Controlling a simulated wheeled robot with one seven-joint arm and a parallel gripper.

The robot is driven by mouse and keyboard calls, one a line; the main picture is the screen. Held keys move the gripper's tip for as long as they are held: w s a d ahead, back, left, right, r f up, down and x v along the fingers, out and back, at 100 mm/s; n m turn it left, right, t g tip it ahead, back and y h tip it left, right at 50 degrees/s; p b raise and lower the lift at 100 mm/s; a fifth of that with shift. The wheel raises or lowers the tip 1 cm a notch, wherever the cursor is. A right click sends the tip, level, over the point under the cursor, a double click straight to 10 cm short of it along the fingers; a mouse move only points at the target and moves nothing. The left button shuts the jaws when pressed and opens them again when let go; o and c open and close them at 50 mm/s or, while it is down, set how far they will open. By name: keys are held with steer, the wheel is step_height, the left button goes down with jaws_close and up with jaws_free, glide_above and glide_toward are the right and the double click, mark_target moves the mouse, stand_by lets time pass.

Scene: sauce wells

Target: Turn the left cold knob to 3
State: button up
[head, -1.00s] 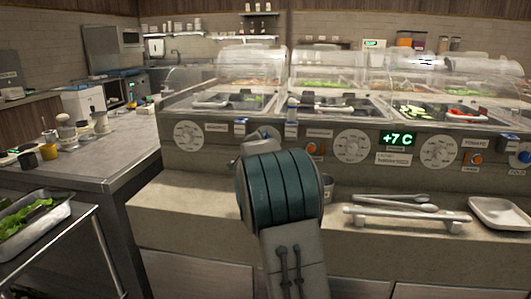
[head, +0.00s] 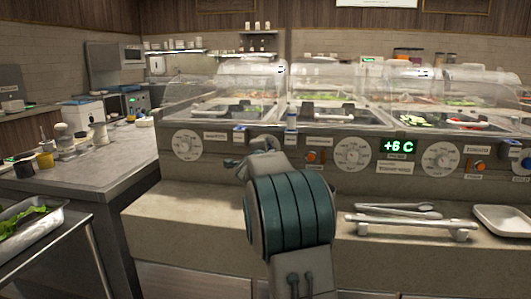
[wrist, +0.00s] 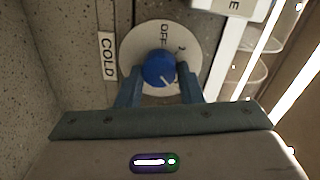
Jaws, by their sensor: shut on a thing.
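The left cold knob (wrist: 158,66) is blue with a white pointer line, on a round pale dial (wrist: 128,52) beside a COLD label (wrist: 108,56) in the wrist view. OFF is printed on the dial above the knob, with another mark to its right. The pointer line slants to the lower right in that picture. My gripper (wrist: 160,80) is shut on the knob, one blue finger on either side. In the head view my arm hides the knob and most of its dial. The green display (head: 397,147) on the panel reads +6 C.
Other white dials (head: 353,154) and orange knobs (head: 312,157) sit along the same panel. Another blue knob (head: 525,162) is at the far right. Tongs (head: 398,210) and a white tray (head: 503,219) lie on the ledge below.

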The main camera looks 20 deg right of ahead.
steer(key=o, duration=1)
steer(key=shift+a, duration=0.1)
steer(key=shift+c, duration=0.2)
steer(key=shift+s, duration=0.1)
steer(key=p+v, duration=0.1)
steer(key=v, duration=1.2)
steer(key=shift+s+a, duration=0.2)
steer(key=shift+s, duration=0.05)
